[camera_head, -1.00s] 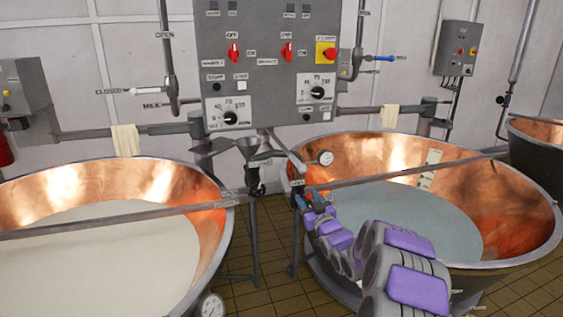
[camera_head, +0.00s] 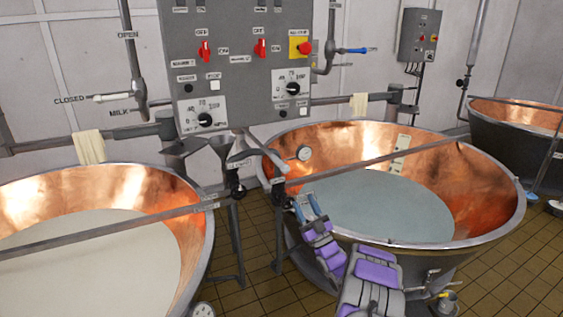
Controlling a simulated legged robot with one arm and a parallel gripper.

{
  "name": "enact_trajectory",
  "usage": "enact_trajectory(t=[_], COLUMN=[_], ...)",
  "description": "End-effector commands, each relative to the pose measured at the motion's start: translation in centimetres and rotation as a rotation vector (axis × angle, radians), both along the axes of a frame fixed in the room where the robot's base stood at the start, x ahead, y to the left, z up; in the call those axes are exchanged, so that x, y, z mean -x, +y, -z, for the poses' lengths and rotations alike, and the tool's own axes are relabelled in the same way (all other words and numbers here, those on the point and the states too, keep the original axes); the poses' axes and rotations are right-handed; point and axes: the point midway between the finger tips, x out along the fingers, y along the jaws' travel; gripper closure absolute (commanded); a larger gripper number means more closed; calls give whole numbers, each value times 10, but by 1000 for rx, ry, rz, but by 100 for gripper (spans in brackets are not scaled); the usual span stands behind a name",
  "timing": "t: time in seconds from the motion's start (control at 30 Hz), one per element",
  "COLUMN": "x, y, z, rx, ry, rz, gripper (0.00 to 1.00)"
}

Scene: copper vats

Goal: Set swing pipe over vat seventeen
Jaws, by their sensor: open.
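Two large copper vats stand side by side: the left vat (camera_head: 185,245) holds pale cream liquid, the right vat (camera_head: 480,190) holds grey-blue liquid. I cannot read which is number seventeen. A short grey pipe (camera_head: 265,153), possibly the swing pipe, slants down to the right from below the control panel, ending near the right vat's left rim. My gripper (camera_head: 308,206) is open and empty at the right vat's near-left rim, below and right of that pipe. Its two blue-grey fingers appear apart from the pipe. The purple and grey arm reaches up from the bottom.
The control panel (camera_head: 235,65) hangs above the gap between the vats. Dark stands (camera_head: 238,240) fill part of that gap. Grey bars (camera_head: 370,160) cross both vats.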

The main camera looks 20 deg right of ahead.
Motion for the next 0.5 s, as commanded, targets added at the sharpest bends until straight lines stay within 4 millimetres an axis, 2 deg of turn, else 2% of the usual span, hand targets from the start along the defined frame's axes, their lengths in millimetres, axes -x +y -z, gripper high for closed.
enact_trajectory(t=[0.3, 0.5], x=[-12, -42], y=[15, 16], z=[-18, -41], rx=[7, 2], ry=[1, -4], rz=[-4, -6], gripper=[50, 50])
